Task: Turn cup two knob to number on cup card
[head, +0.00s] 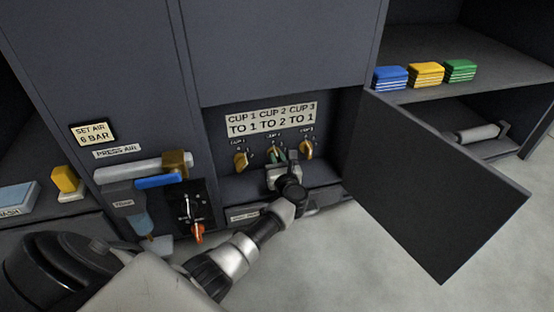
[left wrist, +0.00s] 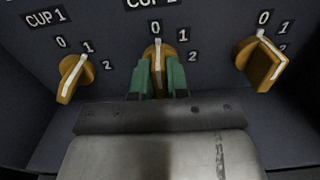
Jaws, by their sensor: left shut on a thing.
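The cup 2 knob (left wrist: 157,62) is yellow with a white line and sits between the cup 1 knob and the cup 3 knob. Its white line points up at 0, with 1 and 2 to the right. My left gripper (left wrist: 157,80) has green fingers, one on each side of the cup 2 knob, and is shut on it. It also shows in the head view (head: 279,157). The cup card (head: 271,119) above reads CUP 1 TO 1, CUP 2 TO 2, CUP 3 TO 1. My right gripper is out of view.
The cup 1 knob (left wrist: 73,78) points towards 1. The cup 3 knob (left wrist: 262,62) is close on the right; its setting is hard to tell. An open door (head: 430,185) stands right of the recess.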

